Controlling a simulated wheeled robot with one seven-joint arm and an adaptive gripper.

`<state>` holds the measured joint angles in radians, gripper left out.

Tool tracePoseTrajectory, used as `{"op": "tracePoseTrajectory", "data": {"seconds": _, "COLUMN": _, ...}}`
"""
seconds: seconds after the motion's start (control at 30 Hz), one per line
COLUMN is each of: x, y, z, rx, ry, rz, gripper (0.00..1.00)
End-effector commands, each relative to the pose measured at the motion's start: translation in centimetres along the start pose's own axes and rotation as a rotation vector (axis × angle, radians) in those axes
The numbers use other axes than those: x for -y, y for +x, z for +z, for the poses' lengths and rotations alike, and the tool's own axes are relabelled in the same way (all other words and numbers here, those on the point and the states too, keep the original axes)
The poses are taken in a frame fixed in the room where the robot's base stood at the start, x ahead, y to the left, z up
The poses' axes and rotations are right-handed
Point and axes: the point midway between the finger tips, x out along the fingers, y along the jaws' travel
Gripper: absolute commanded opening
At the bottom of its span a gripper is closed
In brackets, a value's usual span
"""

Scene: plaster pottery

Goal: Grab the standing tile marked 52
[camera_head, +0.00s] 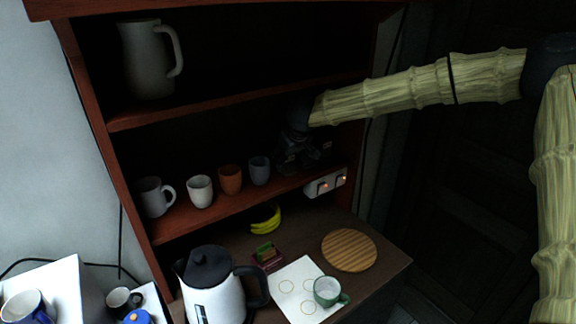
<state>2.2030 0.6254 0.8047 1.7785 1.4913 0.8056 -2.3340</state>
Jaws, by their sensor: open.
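My gripper (294,160) is dark and reaches into the middle shelf (222,205) at its right end, to the right of the cups. It is open. Small dark shapes with faint light marks (327,146) show beside and behind the fingers. They may be standing tiles, but the marks are too small and dim to read, so I cannot tell which is 52. I see nothing clearly between the fingers. The gripper hides part of that shelf end.
A grey-blue cup (259,171) stands just left of my gripper, then an orange cup (230,180), a white cup (200,192) and a grey mug (154,198). A socket strip (326,184) is below right. A pitcher (147,62) stands above, a kettle (213,292) below.

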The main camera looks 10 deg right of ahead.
Motion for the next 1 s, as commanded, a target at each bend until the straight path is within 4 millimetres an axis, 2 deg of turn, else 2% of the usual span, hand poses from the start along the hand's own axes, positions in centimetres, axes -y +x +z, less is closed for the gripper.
{"op": "tracePoseTrajectory", "data": {"seconds": 0.17, "x": -0.12, "y": -0.11, "z": 0.01, "rx": -0.001, "ry": 0.001, "rz": 0.001, "gripper": 0.65}}
{"op": "tracePoseTrajectory", "data": {"seconds": 0.43, "x": -0.07, "y": -0.09, "z": 0.02, "rx": -0.001, "ry": 0.001, "rz": 0.001, "gripper": 0.16}}
{"op": "tracePoseTrajectory", "data": {"seconds": 0.8, "x": -0.10, "y": -0.06, "z": 0.11, "rx": 0.001, "ry": 0.001, "rz": 0.001, "gripper": 0.16}}
{"op": "tracePoseTrajectory", "data": {"seconds": 1.0, "x": -0.20, "y": -0.77, "z": -0.40, "rx": -0.001, "ry": 0.002, "rz": 0.001, "gripper": 0.16}}
